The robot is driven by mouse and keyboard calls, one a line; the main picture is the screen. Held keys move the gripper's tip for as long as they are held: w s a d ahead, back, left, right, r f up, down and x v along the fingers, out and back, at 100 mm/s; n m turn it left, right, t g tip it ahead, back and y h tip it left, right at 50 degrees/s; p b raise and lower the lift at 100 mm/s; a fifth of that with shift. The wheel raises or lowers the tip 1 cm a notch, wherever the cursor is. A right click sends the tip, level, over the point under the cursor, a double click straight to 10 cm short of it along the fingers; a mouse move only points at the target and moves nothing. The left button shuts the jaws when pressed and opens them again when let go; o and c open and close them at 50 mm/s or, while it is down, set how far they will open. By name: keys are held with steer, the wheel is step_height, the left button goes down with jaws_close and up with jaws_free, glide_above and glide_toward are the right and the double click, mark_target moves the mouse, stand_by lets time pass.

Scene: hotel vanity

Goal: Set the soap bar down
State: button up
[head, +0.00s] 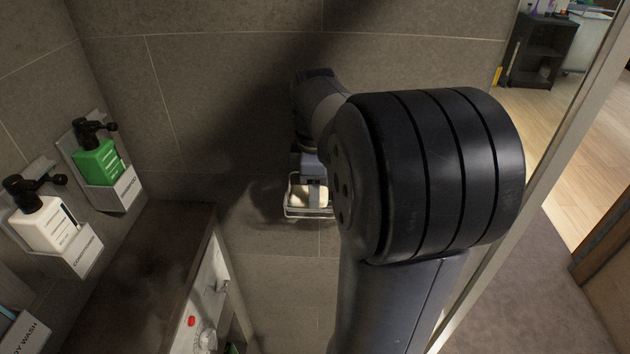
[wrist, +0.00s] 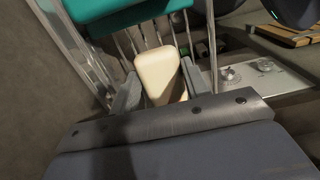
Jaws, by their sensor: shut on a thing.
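The cream soap bar (wrist: 158,75) is held between the two fingers of my gripper (wrist: 160,90) in the wrist view. In the head view the soap bar (head: 299,196) shows at the small wire basket (head: 308,213) on the tiled wall, partly behind my gripper (head: 313,190). Metal wires (wrist: 211,50) also surround the soap in the wrist view. I cannot tell whether the soap touches the basket's floor. My arm hides part of the basket's right side.
A teal object (wrist: 125,12) lies beyond the soap in the wrist view. A control panel with knobs (wrist: 250,75) is at the right. Green (head: 98,160) and white (head: 45,228) dispensers hang on the left wall above a dark ledge (head: 150,260).

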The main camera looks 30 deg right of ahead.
steer(key=shift+f, duration=0.2)
steer(key=o, duration=1.1)
steer(key=shift+r, duration=0.1)
step_height(320, 180, up, 12)
steer(key=shift+r, duration=0.15)
